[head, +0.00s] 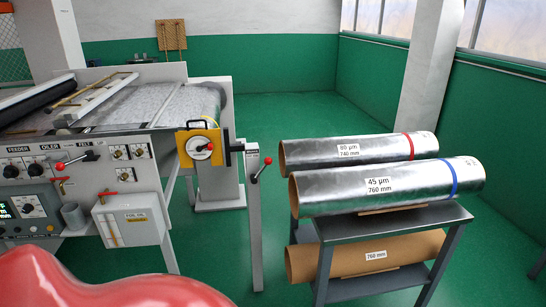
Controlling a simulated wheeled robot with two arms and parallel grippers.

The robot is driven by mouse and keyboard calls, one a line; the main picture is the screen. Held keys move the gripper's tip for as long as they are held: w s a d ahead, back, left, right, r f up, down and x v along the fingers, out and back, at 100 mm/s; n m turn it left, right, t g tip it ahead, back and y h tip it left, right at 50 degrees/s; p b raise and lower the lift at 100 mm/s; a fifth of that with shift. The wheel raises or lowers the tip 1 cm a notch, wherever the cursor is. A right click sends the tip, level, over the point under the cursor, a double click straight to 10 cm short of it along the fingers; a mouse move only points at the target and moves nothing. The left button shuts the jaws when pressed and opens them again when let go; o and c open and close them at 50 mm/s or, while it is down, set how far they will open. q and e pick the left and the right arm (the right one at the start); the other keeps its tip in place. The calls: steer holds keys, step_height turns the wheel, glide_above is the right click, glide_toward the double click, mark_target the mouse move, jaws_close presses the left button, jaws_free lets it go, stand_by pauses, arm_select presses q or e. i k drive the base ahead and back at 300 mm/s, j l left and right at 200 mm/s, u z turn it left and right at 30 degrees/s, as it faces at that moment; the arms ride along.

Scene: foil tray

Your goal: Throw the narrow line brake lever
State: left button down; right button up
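A lever with a red knob (267,161) is mounted near the top of a grey upright post (255,225) to the right of the machine. Its short dark arm slants up to the right. A second red-knobbed lever (75,160) sits on the machine's front panel, with its arm pointing left and slightly down. No readable label shows which one is the narrow line brake. Neither of my grippers is in view.
The grey machine (80,215) has knobs, a display and a white box (130,220). A yellow plate with a round dial (200,148) is near the post. A rack (390,226) on the right holds foil rolls (385,187). Green floor (300,112) is clear behind.

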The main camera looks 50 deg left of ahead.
mark_target(268, 160)
steer(key=i+l+u, duration=0.15)
steer(key=i+u, duration=0.35)
steer(key=i+l+u, duration=0.25)
steer(key=u, duration=0.2)
steer(key=i+l+u, duration=0.3)
steer(key=l+u, duration=0.2)
steer(key=j, duration=0.1)
